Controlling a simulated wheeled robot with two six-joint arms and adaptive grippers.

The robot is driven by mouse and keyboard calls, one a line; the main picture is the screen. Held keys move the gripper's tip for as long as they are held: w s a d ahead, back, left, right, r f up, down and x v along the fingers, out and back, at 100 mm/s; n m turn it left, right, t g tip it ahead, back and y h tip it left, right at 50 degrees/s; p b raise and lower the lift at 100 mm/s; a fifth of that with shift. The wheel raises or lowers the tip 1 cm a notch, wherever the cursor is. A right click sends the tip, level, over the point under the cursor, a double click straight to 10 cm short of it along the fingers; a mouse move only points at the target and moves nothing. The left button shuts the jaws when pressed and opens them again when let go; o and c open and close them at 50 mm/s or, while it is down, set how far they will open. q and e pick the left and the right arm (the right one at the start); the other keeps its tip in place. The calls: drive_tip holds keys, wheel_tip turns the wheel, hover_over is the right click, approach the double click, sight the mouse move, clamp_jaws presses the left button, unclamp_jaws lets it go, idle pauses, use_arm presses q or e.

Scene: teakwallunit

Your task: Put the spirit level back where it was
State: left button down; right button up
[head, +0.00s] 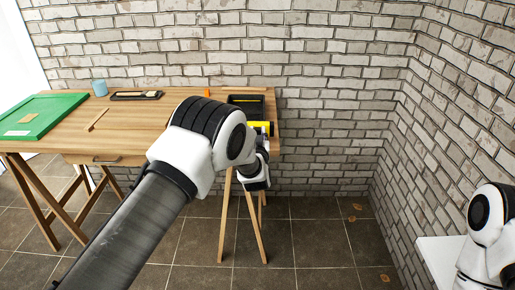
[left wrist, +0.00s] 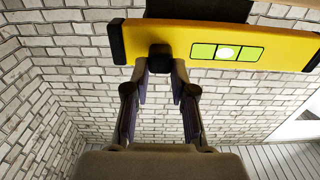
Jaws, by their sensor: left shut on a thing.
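The yellow spirit level (left wrist: 185,42) with black end caps and a pale green vial window spans the top of the left wrist view. My left gripper (left wrist: 160,68) is shut on a small dark block at the level's near edge. In the head view a yellow part of the level (head: 262,127) shows at the table's right end, beside a black tray (head: 246,99); my left arm hides the rest. A dark shape, probably this tray, shows behind the level in the left wrist view. My right gripper is out of view.
The wooden table (head: 150,115) stands against a brick wall. It holds a green mat (head: 50,108), a blue cup (head: 100,88), a dark tray (head: 136,95) and a thin wooden stick (head: 98,119). Tiled floor right of the table is mostly clear. A white surface (head: 440,258) is at far right.

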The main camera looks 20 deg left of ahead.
use_arm(q)
wheel_tip(320, 180, down, 3)
drive_tip(key=shift+d+r+b, duration=0.1)
drive_tip(key=shift+d+b, duration=0.05)
drive_tip(key=shift+b, duration=0.35)
drive_tip(key=shift+s, duration=0.1)
drive_tip(key=c, duration=1.4)
unclamp_jaws()
drive_tip(key=o, duration=0.4)
drive_tip(key=shift+o, duration=0.2)
